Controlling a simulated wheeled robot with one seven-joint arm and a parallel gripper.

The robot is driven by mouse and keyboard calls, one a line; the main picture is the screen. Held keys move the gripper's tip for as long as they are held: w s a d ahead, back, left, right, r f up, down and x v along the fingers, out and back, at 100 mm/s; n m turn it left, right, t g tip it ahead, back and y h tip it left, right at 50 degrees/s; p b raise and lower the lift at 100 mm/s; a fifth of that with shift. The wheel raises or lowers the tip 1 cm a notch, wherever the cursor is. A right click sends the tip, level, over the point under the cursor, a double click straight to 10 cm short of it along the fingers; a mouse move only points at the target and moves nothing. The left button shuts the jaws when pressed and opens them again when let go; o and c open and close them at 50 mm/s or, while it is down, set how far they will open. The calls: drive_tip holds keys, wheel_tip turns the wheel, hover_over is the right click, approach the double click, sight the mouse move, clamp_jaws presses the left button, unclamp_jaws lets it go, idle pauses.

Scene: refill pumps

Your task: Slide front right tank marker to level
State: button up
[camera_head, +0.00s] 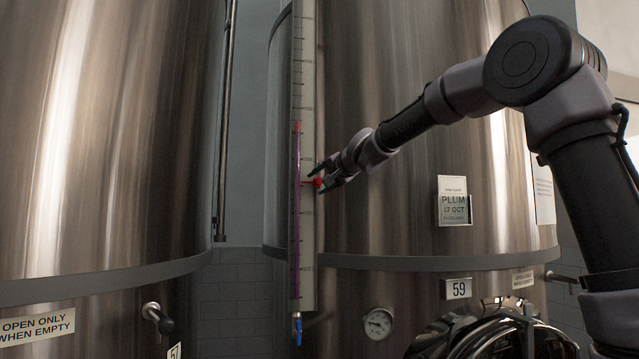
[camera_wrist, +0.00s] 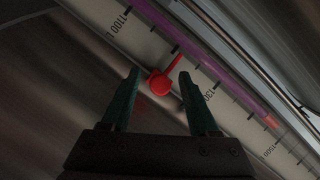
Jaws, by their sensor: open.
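The red marker (camera_head: 317,183) sits on the pale level scale (camera_head: 308,240) on the front of the right tank (camera_head: 400,200), number 59. A purple liquid column (camera_head: 297,225) runs up the scale's sight tube; its red-orange top (camera_head: 297,127) is above the marker. In the wrist view the marker (camera_wrist: 160,83) has a round knob and a thin pointer aimed at the purple tube (camera_wrist: 200,50). My gripper (camera_head: 315,180) is open, with its fingers on either side of the knob. In the wrist view the gripper (camera_wrist: 158,85) shows gaps beside the knob.
A second steel tank (camera_head: 100,130) stands at left, with a tap (camera_head: 155,315) low on it. A blue-handled valve (camera_head: 297,325) hangs below the scale. A dial gauge (camera_head: 379,322) and a PLUM card (camera_head: 454,203) are on the right tank.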

clamp_jaws()
drive_tip(key=shift+w+d+r, duration=0.1)
drive_tip(key=shift+d, duration=0.1)
idle(1.1)
